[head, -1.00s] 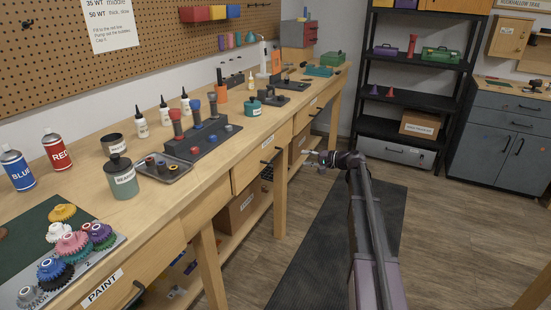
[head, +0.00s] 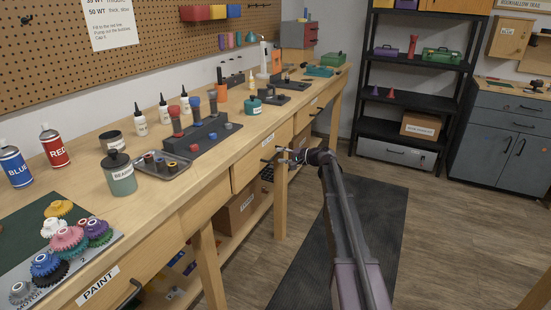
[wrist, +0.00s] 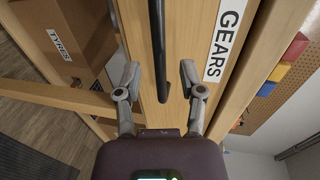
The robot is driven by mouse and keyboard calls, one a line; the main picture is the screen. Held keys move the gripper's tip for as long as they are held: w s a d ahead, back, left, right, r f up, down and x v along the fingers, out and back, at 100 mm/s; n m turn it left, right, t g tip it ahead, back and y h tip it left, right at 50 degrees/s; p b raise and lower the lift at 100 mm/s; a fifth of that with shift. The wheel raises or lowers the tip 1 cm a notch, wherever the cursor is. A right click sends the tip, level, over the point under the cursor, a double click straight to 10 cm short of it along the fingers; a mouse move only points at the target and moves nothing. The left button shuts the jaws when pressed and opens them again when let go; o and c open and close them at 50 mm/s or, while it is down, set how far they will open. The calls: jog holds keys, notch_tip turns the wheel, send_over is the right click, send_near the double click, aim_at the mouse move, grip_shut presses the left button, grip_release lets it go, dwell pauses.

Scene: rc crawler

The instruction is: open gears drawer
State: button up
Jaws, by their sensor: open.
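The gears drawer (wrist: 203,105) has a pale wooden front with a white GEARS label (wrist: 226,38) in the wrist view. Its black bar handle (wrist: 158,45) runs down from the top edge and ends between my fingers in the picture. My gripper (wrist: 159,78) is open, one finger on each side of the handle's end, with a gap to both. I cannot tell whether the fingertips reach as deep as the handle. In the head view my gripper (head: 285,158) is in front of the bench's drawer row, close to that handle (head: 266,160). The drawer looks shut.
A TYRES box (wrist: 65,42) sits on the shelf under the bench. A PAINT drawer (head: 100,287) is at the near left. The benchtop (head: 180,192) holds gears, bottles and a tray. Floor with a dark mat (head: 305,265) is clear in front.

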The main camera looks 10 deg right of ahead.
jog(key=shift+x, duration=1.35)
jog(key=shift+c, duration=0.2)
grip_shut()
